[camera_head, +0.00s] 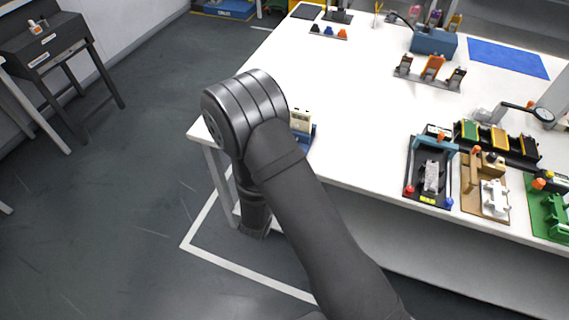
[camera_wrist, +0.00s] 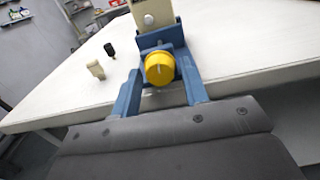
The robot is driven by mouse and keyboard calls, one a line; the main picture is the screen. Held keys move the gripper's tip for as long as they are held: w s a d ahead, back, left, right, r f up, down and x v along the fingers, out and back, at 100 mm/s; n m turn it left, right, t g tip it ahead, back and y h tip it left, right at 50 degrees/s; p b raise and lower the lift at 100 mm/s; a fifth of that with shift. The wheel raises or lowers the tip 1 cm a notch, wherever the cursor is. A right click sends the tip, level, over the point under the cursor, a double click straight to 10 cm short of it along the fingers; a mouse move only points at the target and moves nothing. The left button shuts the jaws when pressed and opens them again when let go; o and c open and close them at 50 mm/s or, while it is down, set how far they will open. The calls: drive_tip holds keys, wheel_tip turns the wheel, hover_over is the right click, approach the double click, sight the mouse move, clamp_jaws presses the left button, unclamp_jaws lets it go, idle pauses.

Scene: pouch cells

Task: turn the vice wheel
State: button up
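The vice wheel (camera_wrist: 160,69) is a round yellow knob with a pale line on its face, in the middle of the wrist view. It sits at the front of a blue vice (camera_wrist: 158,40), which has a cream block (camera_wrist: 150,14) in or above its jaws. My gripper (camera_wrist: 160,76) is open, with one blue finger to each side of the wheel and a visible gap on both sides. In the head view the vice (camera_head: 307,140) and cream block (camera_head: 301,120) show at the table's front left edge, partly behind my arm. My gripper and the wheel are hidden there.
A small cream block (camera_wrist: 96,70) and a black-topped piece (camera_wrist: 109,50) stand left of the vice on the white table (camera_head: 350,110). Several fixtures, such as a black one (camera_head: 411,178), stand at the table's right. The middle of the table is clear.

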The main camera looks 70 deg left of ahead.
drive_tip(key=c, duration=0.6)
drive_tip(key=shift+c, duration=0.2)
drive_tip(key=shift+n, duration=0.3)
drive_tip(key=shift+n, duration=2.5)
drive_tip(key=o, duration=1)
drive_tip(key=shift+c, duration=0.2)
drive_tip(key=shift+s+d, duration=0.1)
